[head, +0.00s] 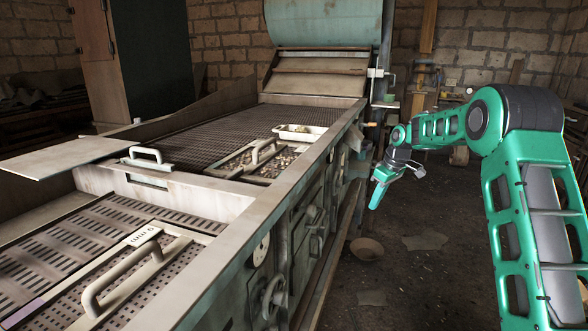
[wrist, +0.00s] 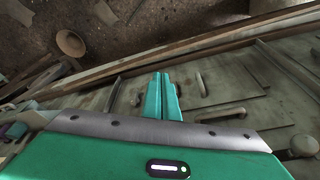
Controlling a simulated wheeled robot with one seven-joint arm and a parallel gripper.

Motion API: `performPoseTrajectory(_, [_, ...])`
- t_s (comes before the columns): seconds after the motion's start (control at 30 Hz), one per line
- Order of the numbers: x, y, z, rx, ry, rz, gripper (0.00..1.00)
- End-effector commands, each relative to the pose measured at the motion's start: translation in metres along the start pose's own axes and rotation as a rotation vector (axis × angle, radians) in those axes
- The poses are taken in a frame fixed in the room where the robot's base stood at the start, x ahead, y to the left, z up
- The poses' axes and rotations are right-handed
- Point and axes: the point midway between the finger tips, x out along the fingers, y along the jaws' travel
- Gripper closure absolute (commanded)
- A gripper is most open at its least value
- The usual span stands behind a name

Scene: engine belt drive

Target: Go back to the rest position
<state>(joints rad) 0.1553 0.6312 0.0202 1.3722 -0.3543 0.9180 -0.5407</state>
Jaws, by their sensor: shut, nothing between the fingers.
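My gripper (head: 376,195) hangs at the end of my green arm, to the right of the long machine and above the dirt floor in the head view. Its fingers point down and slightly left. In the wrist view the two green fingers of my gripper (wrist: 163,97) lie close together with nothing between them. The machine's side panel (wrist: 215,85) with its handles and fittings shows beyond the fingertips. I cannot tell the exact gap between the fingers and that panel.
The machine's top rail (head: 255,195) runs along its right edge. Perforated screens with handles (head: 125,275) and a white tray (head: 299,132) sit on top. A bowl (head: 367,249) lies on the floor, also in the wrist view (wrist: 71,43). Floor right of the machine is mostly open.

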Motion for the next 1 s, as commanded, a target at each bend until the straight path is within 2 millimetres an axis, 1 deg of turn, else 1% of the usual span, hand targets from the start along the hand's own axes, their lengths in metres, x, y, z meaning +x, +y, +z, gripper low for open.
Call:
performPoseTrajectory(0.03, [-0.019, -0.005, 0.016, 0.046, -0.015, 0.015, 1.00])
performPoseTrajectory(0.17, [-0.058, -0.018, 0.058, 0.169, -0.054, 0.047, 1.00])
performPoseTrajectory(0.2, [-0.069, -0.023, 0.072, 0.208, -0.066, 0.057, 1.00])
performPoseTrajectory(0.37, [-0.110, -0.048, 0.130, 0.366, -0.107, 0.094, 1.00])
performPoseTrajectory(0.4, [-0.119, -0.056, 0.145, 0.406, -0.115, 0.102, 1.00])
performPoseTrajectory(0.47, [-0.132, -0.068, 0.168, 0.466, -0.127, 0.115, 1.00])
performPoseTrajectory(0.5, [-0.140, -0.076, 0.184, 0.506, -0.135, 0.122, 1.00])
performPoseTrajectory(0.57, [-0.151, -0.089, 0.207, 0.568, -0.146, 0.133, 1.00])
performPoseTrajectory(0.6, [-0.157, -0.099, 0.223, 0.609, -0.153, 0.140, 1.00])
performPoseTrajectory(0.67, [-0.167, -0.114, 0.246, 0.669, -0.162, 0.150, 1.00])
performPoseTrajectory(0.7, [-0.172, -0.125, 0.262, 0.711, -0.168, 0.155, 1.00])
performPoseTrajectory(0.73, [-0.175, -0.133, 0.274, 0.741, -0.172, 0.160, 1.00])
performPoseTrajectory(0.77, [-0.178, -0.141, 0.286, 0.771, -0.176, 0.163, 1.00])
performPoseTrajectory(0.8, [-0.182, -0.153, 0.302, 0.811, -0.182, 0.167, 1.00])
performPoseTrajectory(0.87, [-0.186, -0.171, 0.325, 0.872, -0.189, 0.173, 1.00])
performPoseTrajectory(0.9, [-0.188, -0.183, 0.341, 0.912, -0.194, 0.176, 1.00])
performPoseTrajectory(0.97, [-0.189, -0.202, 0.363, 0.971, -0.201, 0.180, 1.00])
performPoseTrajectory(1.0, [-0.189, -0.215, 0.378, 1.010, -0.205, 0.182, 1.00])
